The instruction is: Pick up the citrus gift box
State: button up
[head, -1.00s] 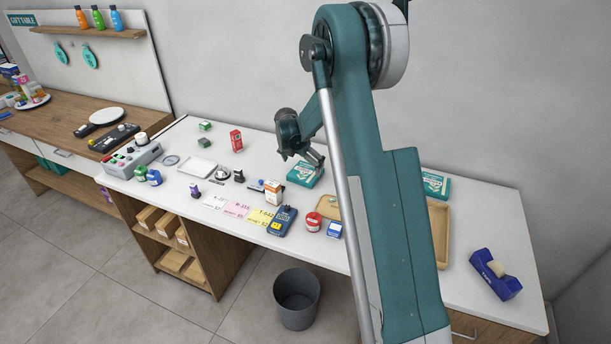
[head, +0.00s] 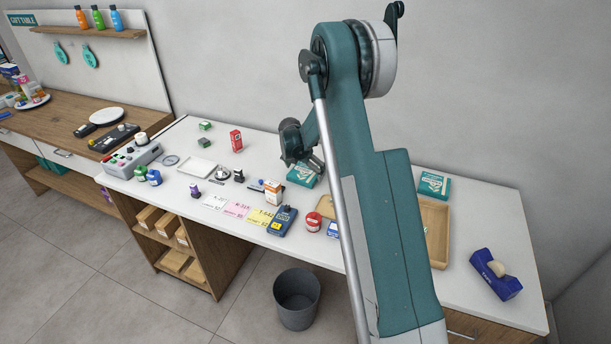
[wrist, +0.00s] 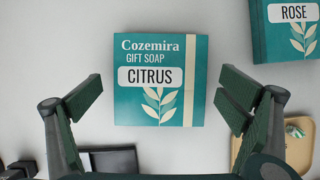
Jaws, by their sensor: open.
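The citrus gift box (wrist: 158,108) is a flat teal box with a cream stripe and the words "Cozemira GIFT SOAP CITRUS". It lies on the white counter, and in the head view the teal box (head: 301,177) shows just below the gripper end of my arm. My gripper (wrist: 160,95) is open in the wrist view, with one finger to the left of the box and one to the right. Bare counter shows between each finger and the box. The gripper's height above the counter is hard to tell. In the head view my gripper (head: 312,163) is partly hidden by my wrist.
A similar teal box marked ROSE (wrist: 285,35) lies to the upper right; it also shows in the head view (head: 433,184). A wooden tray (head: 436,222) is right of my arm. An orange and white carton (head: 273,193) stands left of the citrus box.

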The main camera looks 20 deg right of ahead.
aim_at(305, 172)
dwell(0.4)
jog(key=c, duration=1.1)
jog(key=shift+r, duration=0.15)
jog(key=shift+r, duration=4.9)
